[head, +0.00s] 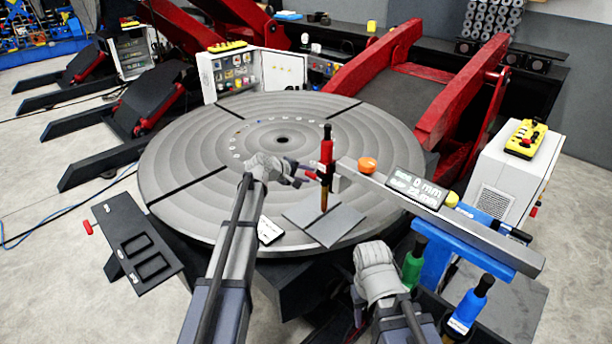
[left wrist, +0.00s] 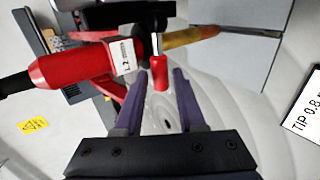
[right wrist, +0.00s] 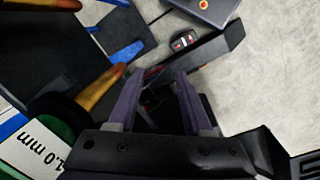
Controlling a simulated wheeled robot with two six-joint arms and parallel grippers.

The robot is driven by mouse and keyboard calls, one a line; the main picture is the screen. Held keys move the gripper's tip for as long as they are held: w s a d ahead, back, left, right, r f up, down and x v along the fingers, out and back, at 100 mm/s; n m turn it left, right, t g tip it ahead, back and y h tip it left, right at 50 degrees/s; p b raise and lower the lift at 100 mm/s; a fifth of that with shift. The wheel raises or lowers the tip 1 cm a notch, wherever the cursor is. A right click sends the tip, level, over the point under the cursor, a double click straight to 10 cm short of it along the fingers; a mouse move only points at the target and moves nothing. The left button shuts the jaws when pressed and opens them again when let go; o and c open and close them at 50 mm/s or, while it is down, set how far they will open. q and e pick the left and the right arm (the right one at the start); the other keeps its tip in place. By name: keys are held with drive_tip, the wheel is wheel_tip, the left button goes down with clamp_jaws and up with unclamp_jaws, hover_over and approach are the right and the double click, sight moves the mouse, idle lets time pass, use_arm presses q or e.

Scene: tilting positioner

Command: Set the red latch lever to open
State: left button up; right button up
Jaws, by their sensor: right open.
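A small red lever (left wrist: 159,74) on a short metal stem stands beside the red torch (left wrist: 75,70) labelled L2. In the left wrist view, the lever's grip lies between the tips of my left gripper (left wrist: 161,76), with a gap visible on both sides. The fingers are apart. In the head view the torch (head: 326,152) is upright at the end of a grey bar (head: 460,215), and my left gripper (head: 308,175) is just left of it; the lever is small there. My right gripper (right wrist: 157,78) is open and empty, low at the right near the coloured torches.
A large grey round table (head: 195,175) carries grey plates (head: 340,222) under the torch. Green (head: 413,265) and blue (head: 468,308) torches stand at right. A black slotted stand (head: 135,240) is at left.

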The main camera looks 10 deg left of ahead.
use_arm(q)
clamp_jaws()
idle(1.1)
